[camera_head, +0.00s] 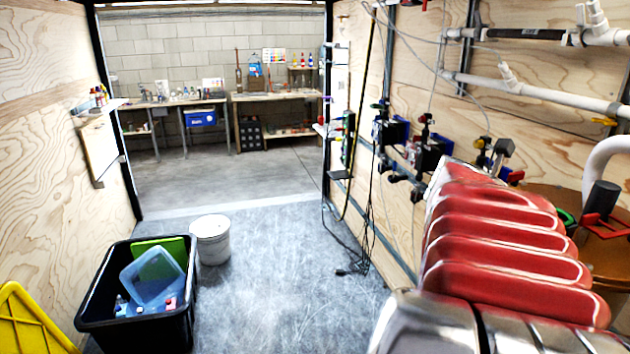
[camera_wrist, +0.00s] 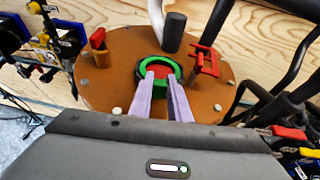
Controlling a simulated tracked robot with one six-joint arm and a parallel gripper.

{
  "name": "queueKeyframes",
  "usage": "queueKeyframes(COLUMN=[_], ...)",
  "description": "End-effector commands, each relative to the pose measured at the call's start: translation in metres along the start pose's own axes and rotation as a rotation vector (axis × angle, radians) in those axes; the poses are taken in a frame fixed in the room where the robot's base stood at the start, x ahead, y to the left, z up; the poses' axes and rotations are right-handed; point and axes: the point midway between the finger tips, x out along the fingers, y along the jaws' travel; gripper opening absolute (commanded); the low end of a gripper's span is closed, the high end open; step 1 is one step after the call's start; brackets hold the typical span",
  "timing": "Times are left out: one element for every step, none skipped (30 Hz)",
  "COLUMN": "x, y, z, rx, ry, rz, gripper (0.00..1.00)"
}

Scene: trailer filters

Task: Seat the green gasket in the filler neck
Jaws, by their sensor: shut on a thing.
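The green gasket (camera_wrist: 176,68) is a ring at the tips of my gripper (camera_wrist: 161,79) in the wrist view. The two pale purple fingers are shut on its near side. The ring lies over a dark round rim, apparently the filler neck (camera_wrist: 139,71), on a brown round lid (camera_wrist: 110,88); red shows inside the ring. I cannot tell whether the gasket rests in the neck or hovers just above it. In the head view a bit of green (camera_head: 567,219) shows behind my red-covered arm, which hides the fingers and most of the neck.
Around the neck on the lid stand a dark cylinder with a white pipe (camera_wrist: 173,32), a red clamp-like fitting (camera_wrist: 206,60) and an orange-red valve (camera_wrist: 98,40). Valves and pipes line the plywood wall. A black tote (camera_head: 137,325) and white bucket (camera_head: 211,240) stand on the floor.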

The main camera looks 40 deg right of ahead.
Motion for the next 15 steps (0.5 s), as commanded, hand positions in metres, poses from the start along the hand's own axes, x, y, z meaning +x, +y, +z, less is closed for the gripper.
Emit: queueKeyframes(x=[0.0008, 0.0007, 0.0008, 0.0008, 0.0009, 0.0009, 0.0010, 0.0010, 0.0011, 0.0011, 0.0012, 0.0012, 0.0013, 0.0013, 0.0013], y=[-0.0001, 0.0000, 0.0000, -0.0001, -0.0002, -0.0004, -0.0003, -0.0003, -0.0004, -0.0004, -0.0004, -0.0003, -0.0003, -0.0003, -0.0004], z=[-0.0023, -0.0021, -0.0022, -0.0024, -0.0025, -0.0027, -0.0028, -0.0030, -0.0032, -0.0033, -0.0035, -0.0037, -0.0038, -0.0040, -0.0042], rx=[-0.001, -0.001, -0.001, -0.001, -0.001, -0.001, -0.001, -0.001, -0.001, -0.001, -0.002, -0.002, -0.002, -0.002, -0.002], ry=[0.002, 0.002, 0.003, 0.003, 0.003, 0.004, 0.004, 0.004, 0.005, 0.005, 0.005, 0.006, 0.006, 0.006, 0.006], rz=[0.000, 0.000, 0.000, -0.001, -0.001, -0.002, -0.002, -0.002, -0.002, -0.002, -0.002, -0.002, -0.002, -0.002, -0.002], gripper=[0.00, 0.18, 0.21, 0.23, 0.25, 0.28, 0.30, 0.32, 0.35, 0.37, 0.38, 0.38, 0.38, 0.38, 0.38])
